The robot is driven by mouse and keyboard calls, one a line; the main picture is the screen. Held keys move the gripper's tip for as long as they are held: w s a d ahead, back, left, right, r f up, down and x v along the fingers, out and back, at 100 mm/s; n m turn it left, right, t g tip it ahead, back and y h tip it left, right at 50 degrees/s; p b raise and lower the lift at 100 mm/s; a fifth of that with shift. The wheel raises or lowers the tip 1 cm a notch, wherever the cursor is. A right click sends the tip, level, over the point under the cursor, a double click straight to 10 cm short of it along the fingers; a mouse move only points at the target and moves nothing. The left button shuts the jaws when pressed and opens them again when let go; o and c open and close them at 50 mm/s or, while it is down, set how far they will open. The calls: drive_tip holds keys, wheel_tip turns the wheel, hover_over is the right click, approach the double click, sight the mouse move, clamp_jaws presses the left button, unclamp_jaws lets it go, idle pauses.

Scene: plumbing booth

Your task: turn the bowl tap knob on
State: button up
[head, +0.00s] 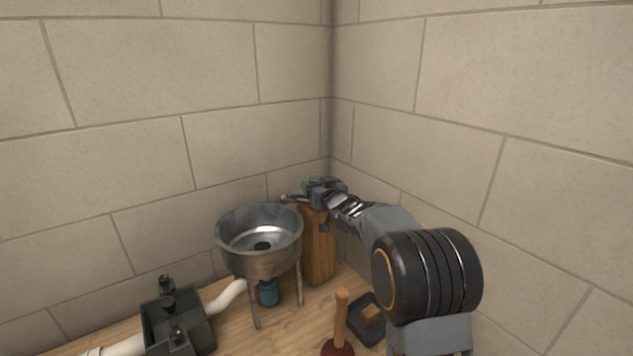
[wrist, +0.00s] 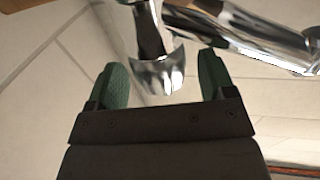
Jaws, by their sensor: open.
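The metal bowl (head: 260,238) stands on thin legs near the corner. A small spout (head: 291,198) reaches over its rim from a wooden post (head: 319,248) at the right. My gripper (head: 316,186) is at the top of the post and covers most of the tap in the head view. In the wrist view the chrome tap knob (wrist: 160,77) lies between the two green fingers of my gripper (wrist: 163,82), which are open with gaps on both sides. The chrome spout pipe (wrist: 245,38) runs off to the upper right.
A dark box with valves (head: 178,322) and a white pipe (head: 226,295) are left of the bowl. A plunger (head: 340,325) and a dark tray (head: 364,317) with a block are at the front. Tiled walls (head: 460,130) close in behind the post.

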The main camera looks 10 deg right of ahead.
drive_tip(key=shift+w+a, duration=0.15)
drive_tip(key=shift+w, duration=0.35)
drive_tip(key=c, duration=0.9)
